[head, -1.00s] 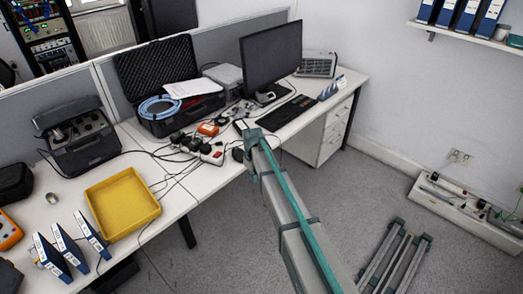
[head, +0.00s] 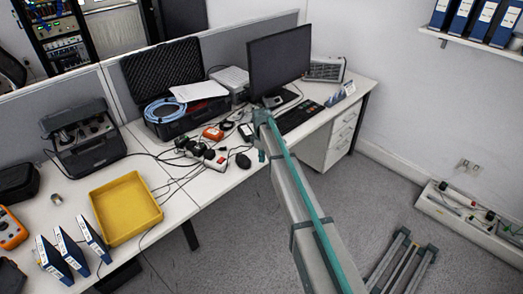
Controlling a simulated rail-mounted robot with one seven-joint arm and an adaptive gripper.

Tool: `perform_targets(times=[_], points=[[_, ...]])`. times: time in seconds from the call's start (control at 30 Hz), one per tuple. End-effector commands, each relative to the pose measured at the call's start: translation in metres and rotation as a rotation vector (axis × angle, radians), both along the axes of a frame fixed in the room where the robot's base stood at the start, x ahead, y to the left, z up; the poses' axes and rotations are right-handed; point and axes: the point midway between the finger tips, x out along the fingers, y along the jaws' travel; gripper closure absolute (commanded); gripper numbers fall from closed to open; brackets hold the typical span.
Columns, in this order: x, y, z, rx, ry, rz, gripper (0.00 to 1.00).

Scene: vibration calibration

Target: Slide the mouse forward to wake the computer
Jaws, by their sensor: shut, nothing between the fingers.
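The dark mouse (head: 243,160) lies near the front edge of the desk, left of my gripper. My gripper (head: 262,155) is at the far end of my arm, just right of the mouse and apart from it in the picture. It is small and partly hidden by the arm, shut and empty. Its height over the desk is hard to tell. The computer monitor (head: 279,58) stands behind, with a dark screen. The black keyboard (head: 298,116) lies right of my gripper, partly covered by the arm.
An open black case (head: 163,128) and a yellow tray (head: 150,222) are farther left.

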Motion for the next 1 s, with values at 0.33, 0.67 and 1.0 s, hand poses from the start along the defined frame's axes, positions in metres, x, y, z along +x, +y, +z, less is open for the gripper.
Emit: perform_targets(times=[0.33,0.67,1.0], points=[[0.006,0.018,-0.040,0.000,0.000,0.001,1.00],[0.009,0.039,-0.043,0.000,0.000,-0.001,1.00],[0.009,0.040,-0.044,0.000,0.000,-0.001,1.00]])
